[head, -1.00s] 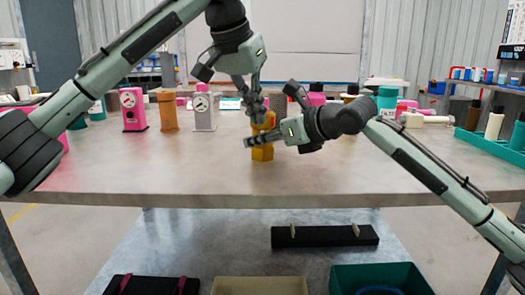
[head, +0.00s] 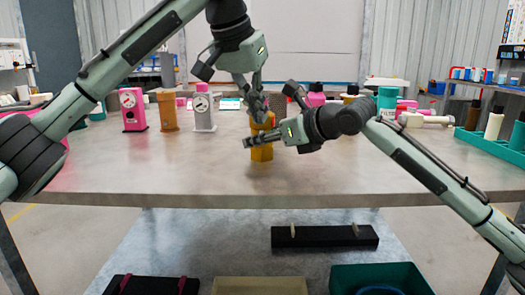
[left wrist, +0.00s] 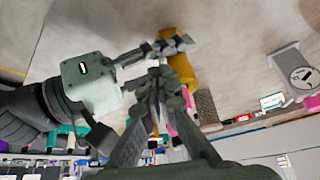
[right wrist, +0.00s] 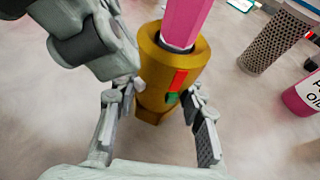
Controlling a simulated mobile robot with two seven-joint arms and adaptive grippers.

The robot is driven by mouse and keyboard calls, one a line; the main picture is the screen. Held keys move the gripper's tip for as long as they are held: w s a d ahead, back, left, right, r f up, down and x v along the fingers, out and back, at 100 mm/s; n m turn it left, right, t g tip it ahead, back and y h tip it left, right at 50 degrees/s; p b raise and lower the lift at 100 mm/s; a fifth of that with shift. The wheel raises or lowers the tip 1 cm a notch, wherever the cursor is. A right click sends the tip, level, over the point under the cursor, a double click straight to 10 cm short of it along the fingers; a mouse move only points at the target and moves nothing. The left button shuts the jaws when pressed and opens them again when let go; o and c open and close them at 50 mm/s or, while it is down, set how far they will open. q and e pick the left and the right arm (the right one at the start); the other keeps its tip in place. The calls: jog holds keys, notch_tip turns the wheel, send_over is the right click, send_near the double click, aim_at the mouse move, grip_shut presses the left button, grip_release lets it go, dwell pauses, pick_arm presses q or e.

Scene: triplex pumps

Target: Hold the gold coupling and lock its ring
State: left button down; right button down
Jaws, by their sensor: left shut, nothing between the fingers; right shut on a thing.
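The gold coupling (head: 262,153) stands upright near the middle of the table. In the right wrist view the coupling (right wrist: 168,70) has a red and green mark on its side, and a pink rod (right wrist: 186,22) rises from its dark top opening. My right gripper (head: 250,141) is shut on the coupling's body from the right, one finger on each side. My left gripper (head: 259,110) is above it, pointing down at the coupling's upper part, shut with nothing between its fingers. The left fingers (right wrist: 122,62) are beside the coupling's upper side; contact is unclear.
Bottles and a teal rack (head: 490,140) are on the right. The table front (head: 150,180) is clear. A perforated cylinder (right wrist: 280,38) stands behind the coupling.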

jog(key=shift+f, duration=0.15)
pick_arm(q)
notch_tip(320, 180, up, 6)
jog(key=shift+f, duration=0.1)
pick_arm(e)
jog(key=shift+w, duration=0.1)
jog(key=c, duration=0.9)
grip_release()
jog(key=shift+d, duration=0.1)
jog(key=shift+o, duration=0.3)
